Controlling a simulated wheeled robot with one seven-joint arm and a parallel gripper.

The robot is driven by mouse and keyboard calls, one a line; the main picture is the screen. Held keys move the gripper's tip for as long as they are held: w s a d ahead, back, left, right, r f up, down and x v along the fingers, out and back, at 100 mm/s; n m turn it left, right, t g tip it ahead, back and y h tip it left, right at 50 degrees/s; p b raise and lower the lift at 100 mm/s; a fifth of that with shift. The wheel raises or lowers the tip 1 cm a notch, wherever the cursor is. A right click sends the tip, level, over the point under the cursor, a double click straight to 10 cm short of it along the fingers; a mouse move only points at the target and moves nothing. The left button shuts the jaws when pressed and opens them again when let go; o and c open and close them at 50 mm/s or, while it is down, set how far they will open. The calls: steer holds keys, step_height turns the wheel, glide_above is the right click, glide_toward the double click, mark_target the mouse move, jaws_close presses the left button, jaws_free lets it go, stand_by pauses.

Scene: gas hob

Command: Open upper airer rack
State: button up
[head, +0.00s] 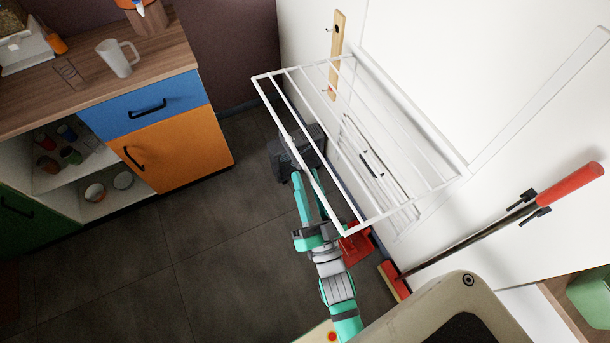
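The white upper airer rack (400,212) is fixed to the white wall at the right. Its frame stands out from the wall, with several thin bars between the outer bar and the wall side. My teal gripper (308,182) is at the near part of the outer bar. Its fingers look spread apart, and the bar passes across or between them; I cannot tell whether they touch it. Part of one finger is hidden by the bar. A lower white frame (346,122) shows through the rack, close to the wall.
A counter with a blue drawer (142,104) and orange door (172,146) stands at the left, holding a white mug (117,58). A dark box (290,152) is on the floor beneath the rack. The middle floor is clear.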

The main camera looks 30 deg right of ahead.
steer(key=v, duration=1)
stand_by(0.8)
stand_by(0.6)
steer(key=s+a+f+n+g+y, duration=0.2)
steer(key=s+a+n+g, duration=0.1)
steer(key=a, duration=0.5)
steer(key=s+a+f+n+g+y, duration=0.1)
steer(key=s+a+n+g+y, duration=0.2)
steer(key=a, duration=0.6)
steer(key=s+n, duration=0.2)
steer(key=s, duration=0.1)
steer(key=shift+s+f, duration=0.3)
steer(key=shift+f, duration=0.1)
